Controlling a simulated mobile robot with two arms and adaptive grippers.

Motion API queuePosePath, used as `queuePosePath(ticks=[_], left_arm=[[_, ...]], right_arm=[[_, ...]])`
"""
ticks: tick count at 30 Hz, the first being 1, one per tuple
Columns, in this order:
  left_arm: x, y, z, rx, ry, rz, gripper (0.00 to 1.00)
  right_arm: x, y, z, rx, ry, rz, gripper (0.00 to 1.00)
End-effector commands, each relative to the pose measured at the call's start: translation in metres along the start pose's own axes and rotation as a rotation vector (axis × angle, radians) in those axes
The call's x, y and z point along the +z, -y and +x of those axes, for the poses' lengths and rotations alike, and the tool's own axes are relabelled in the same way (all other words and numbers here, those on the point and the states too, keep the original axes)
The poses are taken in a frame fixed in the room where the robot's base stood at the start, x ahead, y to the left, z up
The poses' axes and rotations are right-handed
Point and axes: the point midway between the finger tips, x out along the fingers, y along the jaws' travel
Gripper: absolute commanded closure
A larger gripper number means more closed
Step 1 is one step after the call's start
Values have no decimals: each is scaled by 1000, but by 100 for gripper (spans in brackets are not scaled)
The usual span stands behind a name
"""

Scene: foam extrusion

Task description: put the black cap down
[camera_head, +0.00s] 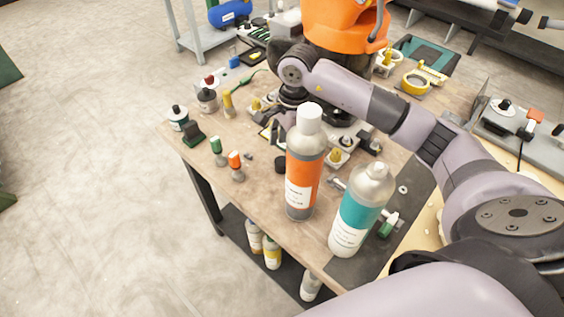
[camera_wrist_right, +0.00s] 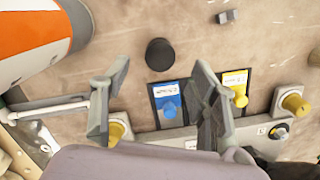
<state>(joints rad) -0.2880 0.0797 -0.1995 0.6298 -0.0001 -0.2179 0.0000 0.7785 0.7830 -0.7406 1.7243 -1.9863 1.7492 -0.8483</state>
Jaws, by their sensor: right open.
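The black cap (camera_wrist_right: 160,54) rests on the brown worktable in the right wrist view, a little beyond the fingertips and apart from both. In the head view it is a small dark shape (camera_head: 281,164) left of the orange-and-grey bottle (camera_head: 303,168). My right gripper (camera_wrist_right: 160,84) is open with nothing between its fingers. In the head view it is mostly hidden under my right wrist and behind the bottle's white top. My left gripper is out of view.
A teal-and-white bottle (camera_head: 358,212) stands at the table's near edge. A blue label plate (camera_wrist_right: 168,104) and a yellow one (camera_wrist_right: 236,84) lie close to the right gripper. Small green- and orange-topped bottles (camera_head: 236,162) stand to the left. Bare table surrounds the cap.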

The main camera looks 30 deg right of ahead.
Motion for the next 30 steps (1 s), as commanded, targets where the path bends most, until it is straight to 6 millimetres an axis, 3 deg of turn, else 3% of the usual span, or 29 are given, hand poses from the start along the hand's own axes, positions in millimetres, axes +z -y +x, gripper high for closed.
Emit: queuePosePath(ticks=[6,15,22,30], left_arm=[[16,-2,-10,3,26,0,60],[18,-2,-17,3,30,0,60],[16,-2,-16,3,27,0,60],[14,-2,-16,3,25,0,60]], right_arm=[[2,-2,18,6,2,0,45],[2,-2,54,2,0,-1,45],[2,-1,55,0,0,-1,46],[2,-1,55,0,0,-1,64]])
